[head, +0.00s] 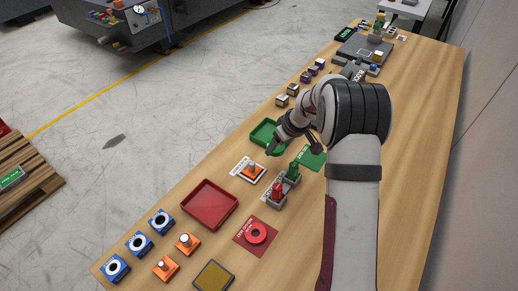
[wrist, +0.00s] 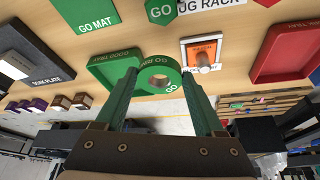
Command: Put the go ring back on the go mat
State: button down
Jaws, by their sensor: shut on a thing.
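My gripper (head: 293,151) is shut on the green go ring (wrist: 180,74), which shows between its two fingers (wrist: 158,98) in the wrist view. The ring has a round hole and a GO label. It is held above the table, and I cannot make it out in the head view. The green go mat (head: 313,158) lies flat on the table just right of my gripper in the head view. It also shows at the upper left of the wrist view (wrist: 92,17), apart from the ring, with its visible surface bare.
The green good tray (head: 259,135) is left of my gripper. The plug rack (head: 270,202) holds a green plug (head: 293,171) and a red plug (head: 277,191) close by. An orange block (head: 252,173), a red tray (head: 210,204) and a red ring (head: 256,232) on a red mat are nearer.

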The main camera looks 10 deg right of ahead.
aim_at(312, 158)
jog(key=d+m+h, duration=0.3)
jog(key=d+m, duration=0.4)
jog(key=d, duration=0.5)
jog(key=shift+w+d+f, duration=0.1)
jog(key=shift+w+f, duration=0.1)
jog(key=shift+f, duration=1.45)
jog(key=shift+w+d+f, duration=0.1)
jog(key=shift+w+f, duration=0.1)
jog(key=shift+f, duration=1.4)
jog(key=shift+f, duration=0.6)
grip_release()
jog(key=shift+a, duration=0.1)
